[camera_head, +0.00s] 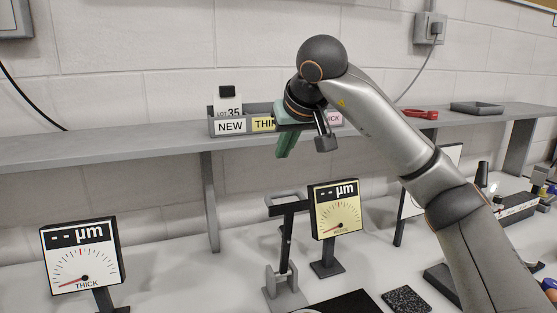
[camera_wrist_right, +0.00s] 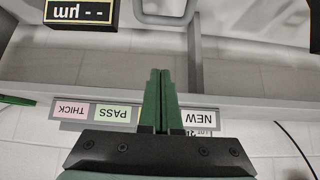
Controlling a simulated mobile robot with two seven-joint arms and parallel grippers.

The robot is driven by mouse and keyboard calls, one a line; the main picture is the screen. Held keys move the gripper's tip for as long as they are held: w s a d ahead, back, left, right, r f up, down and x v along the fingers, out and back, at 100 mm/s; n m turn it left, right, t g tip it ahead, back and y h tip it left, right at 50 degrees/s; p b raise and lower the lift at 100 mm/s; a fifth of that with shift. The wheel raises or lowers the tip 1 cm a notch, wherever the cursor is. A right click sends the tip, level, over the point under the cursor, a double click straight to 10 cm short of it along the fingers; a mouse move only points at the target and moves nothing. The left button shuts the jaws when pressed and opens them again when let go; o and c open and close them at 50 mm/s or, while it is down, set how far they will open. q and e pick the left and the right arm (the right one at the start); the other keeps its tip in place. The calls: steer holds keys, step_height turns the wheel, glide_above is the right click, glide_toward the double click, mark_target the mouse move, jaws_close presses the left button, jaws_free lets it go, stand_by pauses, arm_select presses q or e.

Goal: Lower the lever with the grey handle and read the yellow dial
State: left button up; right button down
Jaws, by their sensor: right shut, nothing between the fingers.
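The lever (camera_head: 287,240) is a dark bar standing nearly upright on a grey base (camera_head: 284,288), with a grey loop handle (camera_head: 285,196) at its top. The yellow dial (camera_head: 336,208) stands just right of the lever; its display shows "-- µm" and its needle points to the lower left. In the right wrist view the dial's display (camera_wrist_right: 80,12) shows upside down at the top left. My right gripper (camera_head: 283,152) has green fingers, shut and empty, above the handle and in front of the shelf. Its fingers also show in the right wrist view (camera_wrist_right: 159,73). My left gripper is not in view.
A white dial marked THICK (camera_head: 82,258) stands at the left. A grey shelf (camera_head: 110,148) crosses the wall, holding labelled bins (camera_head: 230,127), a red tool (camera_head: 420,114) and a grey tray (camera_head: 477,107).

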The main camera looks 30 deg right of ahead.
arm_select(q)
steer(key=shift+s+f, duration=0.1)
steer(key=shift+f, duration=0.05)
arm_select(e)
steer(key=shift+w+d+f, duration=0.1)
steer(key=shift+w+f, duration=0.2)
steer(key=shift+f, duration=1.05)
steer(key=shift+w+f, duration=0.25)
steer(key=shift+f, duration=1.1)
steer(key=shift+w+d+f, duration=0.1)
steer(key=shift+w+f, duration=0.2)
steer(key=shift+f, duration=1.05)
